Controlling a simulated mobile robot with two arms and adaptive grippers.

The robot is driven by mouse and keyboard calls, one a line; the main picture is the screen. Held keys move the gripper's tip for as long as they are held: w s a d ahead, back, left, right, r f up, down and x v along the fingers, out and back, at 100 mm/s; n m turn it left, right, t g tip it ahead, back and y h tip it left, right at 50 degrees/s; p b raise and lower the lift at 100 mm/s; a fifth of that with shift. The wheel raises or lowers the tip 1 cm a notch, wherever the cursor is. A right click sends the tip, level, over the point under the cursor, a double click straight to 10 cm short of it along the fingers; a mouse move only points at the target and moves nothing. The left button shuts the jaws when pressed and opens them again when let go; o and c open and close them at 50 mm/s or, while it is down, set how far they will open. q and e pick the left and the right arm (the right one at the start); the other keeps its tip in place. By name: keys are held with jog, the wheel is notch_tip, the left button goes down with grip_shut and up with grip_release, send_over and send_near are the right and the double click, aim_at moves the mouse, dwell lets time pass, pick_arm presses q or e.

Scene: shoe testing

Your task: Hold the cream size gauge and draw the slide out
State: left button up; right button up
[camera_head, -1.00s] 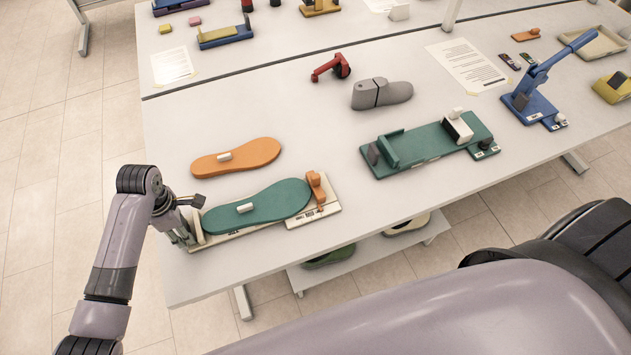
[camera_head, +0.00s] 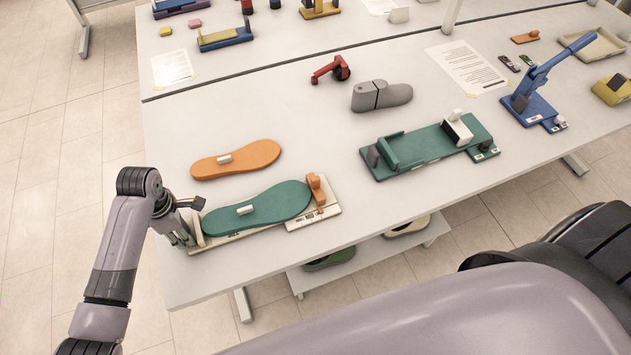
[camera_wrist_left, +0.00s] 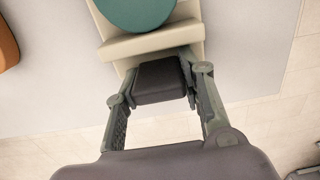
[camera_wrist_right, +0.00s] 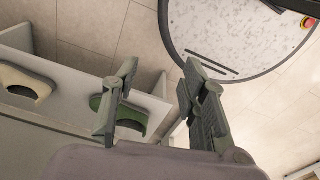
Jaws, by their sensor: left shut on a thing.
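The cream size gauge (camera_head: 229,241) lies flat along the table's front edge. A teal sole (camera_head: 270,205) with a small cream peg lies on it. The slide, a cream plate with an orange upright piece (camera_head: 318,191), is at the gauge's right end. My left gripper (camera_head: 184,230) is at the gauge's left end. In the left wrist view its fingers (camera_wrist_left: 160,86) are shut on a dark block (camera_wrist_left: 157,74) beside the gauge's cream end bar (camera_wrist_left: 150,42). My right gripper (camera_wrist_right: 158,72) is open and empty in the right wrist view, away from the gauge.
An orange sole (camera_head: 236,159) lies just behind the gauge. A teal fixture (camera_head: 428,145) stands to the right, and a grey last (camera_head: 382,95) and a red tool (camera_head: 331,70) lie behind. Bare table separates the slide from the teal fixture.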

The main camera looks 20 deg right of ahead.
jog(key=w+a+r+m+g+y, duration=0.1)
jog(key=w+a+r+y, duration=0.1)
jog(key=w+a+r, duration=0.35)
jog(key=w+a+r+m+g+y, duration=0.1)
jog(key=w+a+r+m+y, duration=0.15)
jog(key=a, duration=0.65)
jog(key=w+a+r+m+g+y, duration=0.1)
jog(key=w+a+r+y, duration=0.2)
jog(key=a, duration=0.4)
jog(key=w+a+r+g+y, duration=0.2)
jog(key=w+a+r+y, duration=0.15)
jog(key=a+r, duration=0.7)
notch_tip(320, 180, up, 27)
jog(key=n+t+h, duration=0.3)
jog(key=t+h, duration=0.1)
jog(key=h, duration=0.7)
send_over(315, 178)
jog(key=shift+m, duration=0.25)
notch_tip(315, 178, down, 11)
jog(key=shift+f, duration=0.15)
jog(key=shift+c, duration=0.6)
